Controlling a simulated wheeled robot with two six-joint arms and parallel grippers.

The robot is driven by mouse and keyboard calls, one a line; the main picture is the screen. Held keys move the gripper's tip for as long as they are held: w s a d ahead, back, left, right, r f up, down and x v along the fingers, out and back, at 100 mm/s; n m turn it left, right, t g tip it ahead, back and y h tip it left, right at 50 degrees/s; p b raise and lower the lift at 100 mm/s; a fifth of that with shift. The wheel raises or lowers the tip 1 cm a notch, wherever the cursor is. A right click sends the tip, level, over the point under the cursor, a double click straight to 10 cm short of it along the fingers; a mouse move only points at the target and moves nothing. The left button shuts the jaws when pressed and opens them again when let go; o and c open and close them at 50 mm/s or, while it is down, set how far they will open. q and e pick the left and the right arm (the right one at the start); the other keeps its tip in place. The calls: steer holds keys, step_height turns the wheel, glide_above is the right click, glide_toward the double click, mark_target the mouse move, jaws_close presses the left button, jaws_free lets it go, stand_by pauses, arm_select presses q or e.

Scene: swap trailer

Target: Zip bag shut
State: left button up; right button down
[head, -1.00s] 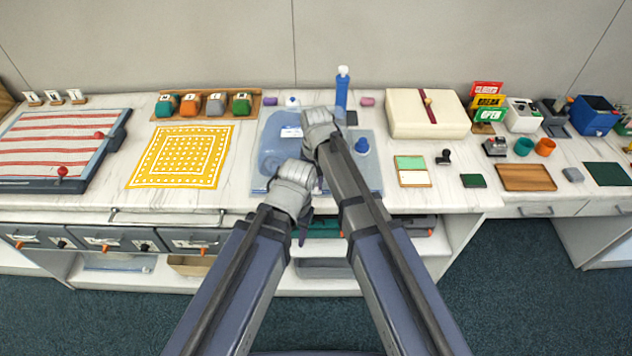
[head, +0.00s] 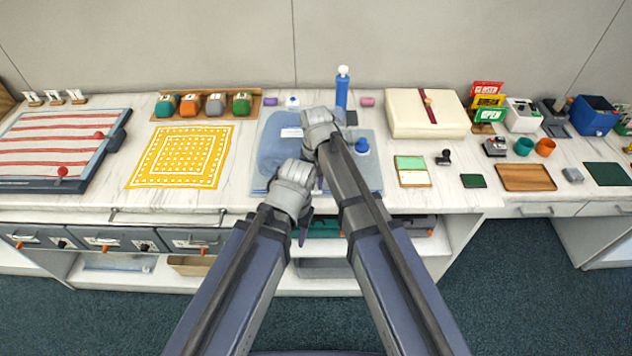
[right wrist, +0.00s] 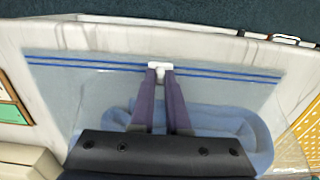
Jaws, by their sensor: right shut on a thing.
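The clear zip bag (head: 368,178) lies flat on the counter with a folded blue cloth (head: 275,150) inside. In the right wrist view, two blue zip lines (right wrist: 225,73) run along its edge on the counter's front side. A white slider (right wrist: 160,66) sits on these lines near mid-length. My right gripper (right wrist: 160,73) is shut on the slider; in the head view its hand hides the slider. My left gripper (head: 303,238) hangs by the counter's front edge, left of the right one. Its fingertips are mostly hidden, and I see nothing in them.
A blue bottle (head: 342,90) stands behind the bag. A yellow cloth (head: 180,157) lies left, and a green-and-wood card (head: 412,171) lies right. A cream box (head: 425,118) stands at the back right.

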steer(key=d, duration=1.7)
steer(key=shift+d, duration=0.15)
steer(key=c, duration=0.9)
jaws_free()
steer(key=shift+r, duration=0.1)
step_height(320, 180, up, 8)
steer(key=p, duration=0.7)
steer(key=shift+p, duration=0.4)
steer(key=shift+f, duration=0.2)
